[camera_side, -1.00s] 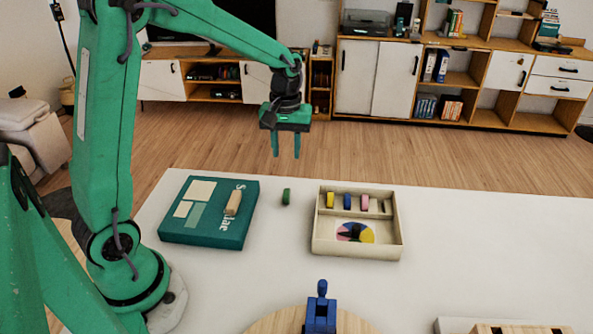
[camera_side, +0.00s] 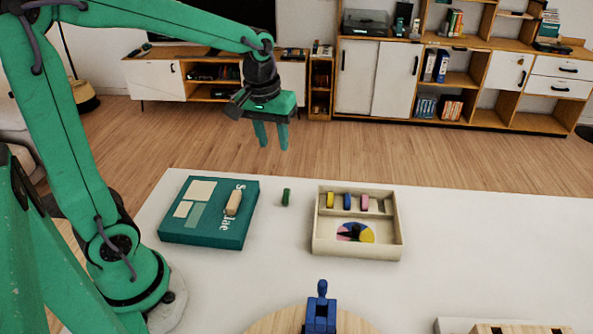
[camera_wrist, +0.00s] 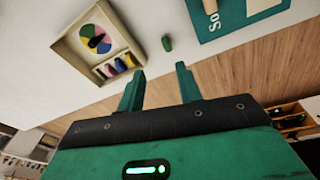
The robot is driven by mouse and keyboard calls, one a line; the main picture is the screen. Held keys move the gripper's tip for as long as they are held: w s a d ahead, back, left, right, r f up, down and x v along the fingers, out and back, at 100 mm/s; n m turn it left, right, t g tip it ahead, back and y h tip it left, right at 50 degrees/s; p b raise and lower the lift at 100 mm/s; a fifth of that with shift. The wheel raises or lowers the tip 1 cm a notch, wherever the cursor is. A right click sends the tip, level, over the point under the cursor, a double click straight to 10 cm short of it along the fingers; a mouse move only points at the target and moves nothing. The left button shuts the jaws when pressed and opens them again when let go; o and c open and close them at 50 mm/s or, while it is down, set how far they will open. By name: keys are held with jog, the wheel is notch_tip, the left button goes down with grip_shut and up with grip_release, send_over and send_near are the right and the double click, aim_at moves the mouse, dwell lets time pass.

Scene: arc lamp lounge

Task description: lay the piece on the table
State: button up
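A small green piece (camera_side: 286,197) is on the white table (camera_side: 450,240), between the teal box and the cream tray (camera_side: 318,240). It also shows in the wrist view (camera_wrist: 167,43), apart from my fingers. I cannot tell whether it stands or lies. A pale wooden piece (camera_side: 233,203) is on top of the teal box (camera_side: 205,232). The tray holds yellow, blue and pink pieces in a row and a coloured disc with a dark pointer. My gripper (camera_side: 273,148) is open and empty, in the air above the far side of the table. Its spread fingers show in the wrist view (camera_wrist: 160,72).
A round wooden board (camera_side: 275,322) with a blue object (camera_side: 320,310) stands at the table's front. A pale block-like item (camera_side: 500,326) is at the front right. The table's right part is clear. Shelves and cabinets (camera_side: 400,80) stand far behind.

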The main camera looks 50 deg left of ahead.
jog(key=s+d+r+m+t, duration=0.2)
jog(key=s+m, duration=0.1)
jog(key=s, duration=0.3)
jog(key=s+d+r+m+t, duration=0.1)
jog(key=s+d+m, duration=0.1)
jog(key=s, duration=0.5)
jog(key=shift+r+m+t, duration=0.35)
jog(key=shift+m+t, duration=0.05)
jog(key=shift+m, duration=0.1)
